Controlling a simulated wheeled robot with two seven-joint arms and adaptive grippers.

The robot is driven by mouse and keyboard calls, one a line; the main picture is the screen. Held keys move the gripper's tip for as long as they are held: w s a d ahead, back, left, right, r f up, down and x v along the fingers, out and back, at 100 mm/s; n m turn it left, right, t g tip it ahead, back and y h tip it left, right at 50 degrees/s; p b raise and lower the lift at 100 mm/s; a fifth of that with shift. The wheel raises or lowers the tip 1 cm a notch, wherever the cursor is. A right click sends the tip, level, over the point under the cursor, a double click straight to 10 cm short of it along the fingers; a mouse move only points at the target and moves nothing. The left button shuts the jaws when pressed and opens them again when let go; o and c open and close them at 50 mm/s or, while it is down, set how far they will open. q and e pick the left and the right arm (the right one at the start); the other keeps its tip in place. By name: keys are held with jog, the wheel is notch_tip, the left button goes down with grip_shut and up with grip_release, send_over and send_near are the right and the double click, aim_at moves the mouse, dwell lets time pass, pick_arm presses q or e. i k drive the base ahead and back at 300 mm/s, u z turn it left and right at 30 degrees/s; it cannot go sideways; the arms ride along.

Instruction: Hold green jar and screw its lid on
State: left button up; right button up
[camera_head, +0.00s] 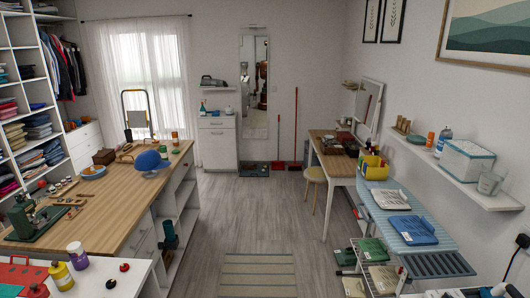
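I cannot pick out a loose lid for the green jar. Neither of my grippers is in view, and nothing in view is held.
The wooden counter (108,228) holds a blue dome-shaped thing (148,161) and a green machine (38,219). Bottles, including a yellow one (61,276), stand on a white surface at bottom left. A stool (315,175) stands right. The middle floor (250,222) is clear, with a striped mat (257,276).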

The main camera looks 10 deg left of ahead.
aim_at(164, 154)
jog(key=i, duration=3.3)
jog(key=u, duration=1.7)
